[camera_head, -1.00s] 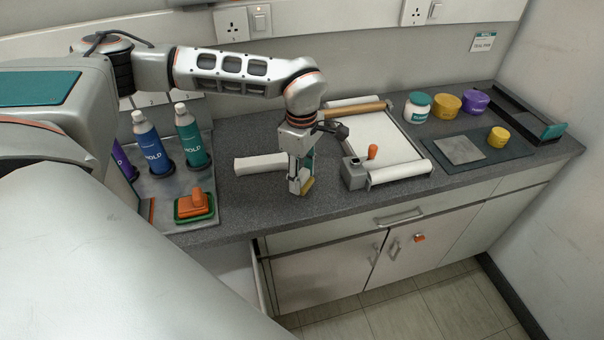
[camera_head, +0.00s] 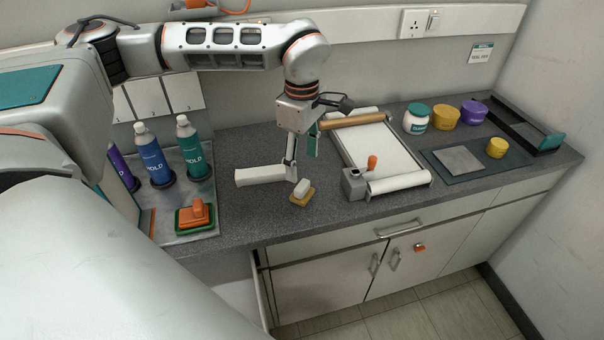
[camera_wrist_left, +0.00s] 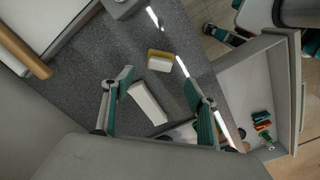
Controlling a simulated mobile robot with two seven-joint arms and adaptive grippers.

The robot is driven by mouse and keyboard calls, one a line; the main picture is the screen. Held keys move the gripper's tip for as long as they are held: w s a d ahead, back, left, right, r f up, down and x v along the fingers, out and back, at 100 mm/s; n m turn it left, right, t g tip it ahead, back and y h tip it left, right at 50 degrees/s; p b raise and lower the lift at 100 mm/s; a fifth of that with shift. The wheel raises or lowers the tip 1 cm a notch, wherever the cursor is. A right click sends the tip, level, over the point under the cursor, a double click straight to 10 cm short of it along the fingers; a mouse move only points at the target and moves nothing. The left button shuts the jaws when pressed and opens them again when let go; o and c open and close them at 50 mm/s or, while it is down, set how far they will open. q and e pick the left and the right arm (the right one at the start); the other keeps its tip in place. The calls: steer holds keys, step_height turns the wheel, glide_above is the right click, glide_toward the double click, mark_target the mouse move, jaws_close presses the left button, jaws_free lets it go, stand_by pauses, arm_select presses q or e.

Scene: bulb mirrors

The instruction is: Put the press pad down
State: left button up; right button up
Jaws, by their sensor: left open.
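The press pad, with a yellow base and a white block grip (camera_head: 302,190), rests on the grey counter near its front edge. It also shows in the left wrist view (camera_wrist_left: 160,61). My left gripper (camera_head: 302,160) is open and empty above the pad, apart from it. In the left wrist view its two fingers (camera_wrist_left: 157,80) are spread wide, with the pad beyond their tips.
A long white bar (camera_head: 262,174) lies just left of the pad. A roller frame (camera_head: 352,184) with an orange knob stands to the right. An orange-and-green pad (camera_head: 195,215) and spray bottles (camera_head: 189,150) stand on the left. An open drawer (camera_wrist_left: 285,80) shows below the counter.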

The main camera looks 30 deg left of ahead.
arm_select(q)
steer(key=shift+r, duration=1.6)
